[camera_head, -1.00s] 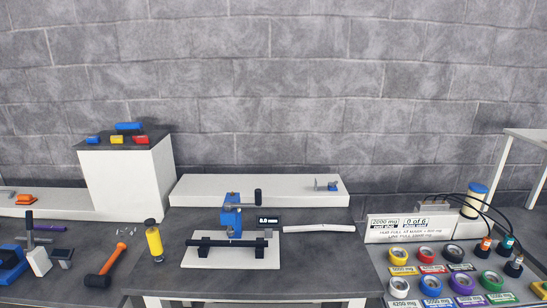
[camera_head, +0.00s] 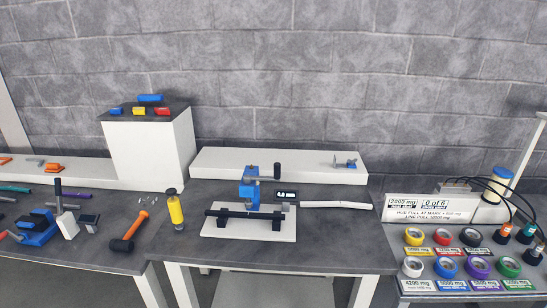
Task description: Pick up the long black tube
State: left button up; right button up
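A long black tube (camera_head: 245,214) lies level, left to right, across the front of a white base plate (camera_head: 262,231). It appears to rest on two dark supports, one near each end. A blue press (camera_head: 249,190) with a black-knobbed lever stands on the same plate, just behind the tube. Neither of my grippers shows in the head view, and nothing is seen touching the tube.
A yellow cylinder with a dark cap (camera_head: 175,209) and a black-headed hammer (camera_head: 123,244) stand and lie left of the plate. A white strip (camera_head: 335,205) and small display (camera_head: 286,194) are at right. Tape rolls (camera_head: 447,267) fill the right rack. The front table edge is clear.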

aim_at(207, 212)
jog(key=i+j, duration=0.25)
jog(key=j, duration=0.15)
jog(key=i+j, duration=0.25)
jog(key=j, duration=0.15)
jog(key=z, duration=0.45)
jog(key=j+z, duration=0.15)
jog(key=z, duration=0.25)
jog(key=k+z, duration=0.1)
jog(key=z, duration=0.35)
jog(key=k+j+z, duration=0.3)
jog(key=z, duration=0.2)
jog(key=k+j+z, duration=0.45)
jog(key=i+l, duration=0.1)
